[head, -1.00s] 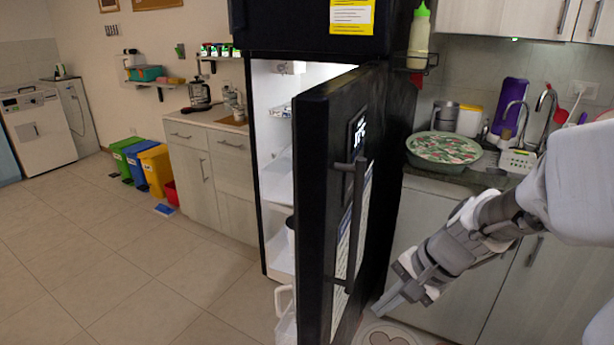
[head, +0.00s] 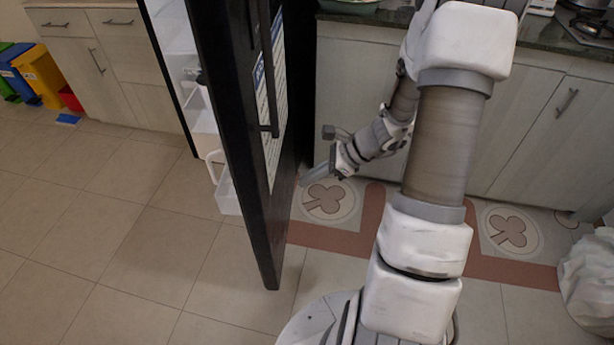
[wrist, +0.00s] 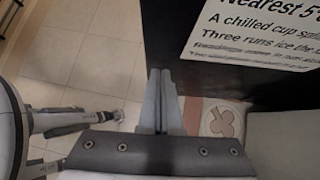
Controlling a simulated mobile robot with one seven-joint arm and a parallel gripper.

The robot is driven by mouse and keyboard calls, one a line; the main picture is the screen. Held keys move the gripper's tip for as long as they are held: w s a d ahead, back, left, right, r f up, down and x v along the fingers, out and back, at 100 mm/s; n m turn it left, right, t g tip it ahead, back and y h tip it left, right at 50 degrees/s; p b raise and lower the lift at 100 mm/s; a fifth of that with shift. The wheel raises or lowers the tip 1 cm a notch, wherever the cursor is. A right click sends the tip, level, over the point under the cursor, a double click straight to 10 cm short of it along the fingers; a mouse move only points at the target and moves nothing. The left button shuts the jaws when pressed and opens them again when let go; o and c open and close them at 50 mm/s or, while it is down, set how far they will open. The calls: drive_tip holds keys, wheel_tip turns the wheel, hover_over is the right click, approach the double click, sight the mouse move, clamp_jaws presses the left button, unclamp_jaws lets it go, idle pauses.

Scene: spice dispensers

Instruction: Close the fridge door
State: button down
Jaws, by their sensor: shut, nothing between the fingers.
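The black fridge door (head: 232,120) stands open in the head view, its edge toward me and its outer face with a handle (head: 268,75) and a printed sheet turned right. The fridge interior (head: 172,35) shows to the left of the door. My gripper (head: 303,182) is low on the right of the door, close to its outer face; I cannot tell whether it touches. In the wrist view my gripper (wrist: 161,75) has its fingers together and empty, pointing at the lower part of the black door (wrist: 215,80) below the printed sheet (wrist: 262,32).
A white door bin (head: 228,192) sticks out on the door's inner side. Grey cabinets (head: 350,95) and a counter stand to the right behind my arm. A patterned mat (head: 372,215) lies on the floor. The tiled floor (head: 120,240) at left is clear.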

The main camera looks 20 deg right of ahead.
sight(264, 193)
drive_tip(key=x, duration=0.3)
drive_tip(key=a+r+b+x, duration=0.1)
drive_tip(key=x, duration=0.1)
drive_tip(key=b+x, duration=0.1)
drive_tip(key=x, duration=0.2)
drive_tip(key=shift+w+a, duration=0.35)
drive_tip(key=shift+w, duration=0.1)
drive_tip(key=shift+w+a, duration=0.25)
drive_tip(key=shift+a, duration=0.15)
drive_tip(key=shift+b, duration=0.3)
